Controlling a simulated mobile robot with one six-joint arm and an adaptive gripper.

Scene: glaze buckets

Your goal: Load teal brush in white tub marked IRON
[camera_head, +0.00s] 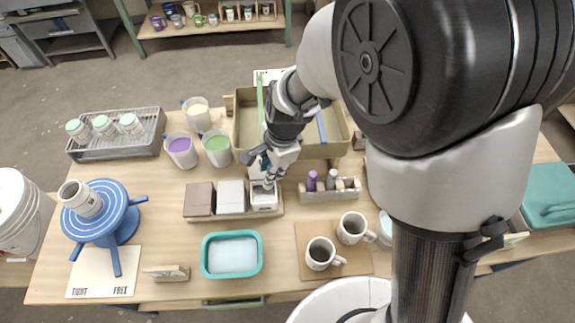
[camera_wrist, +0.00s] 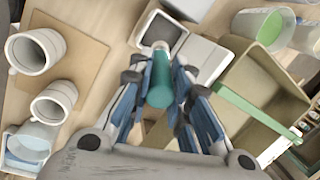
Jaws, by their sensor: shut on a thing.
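My gripper (camera_wrist: 160,88) is shut on the teal brush (camera_wrist: 159,82), its blue-padded fingers on either side of the handle. In the wrist view the brush points toward a square-mouthed white holder (camera_wrist: 181,54); contact cannot be told. White tubs with purple (camera_head: 180,146), green (camera_head: 217,147) and pale (camera_head: 197,112) glaze stand left of my gripper. No IRON marking is readable.
A tan bin (camera_head: 242,121) lies behind my gripper, with a green strip (camera_head: 260,98) across it. A blue banding wheel (camera_head: 100,232) is left.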

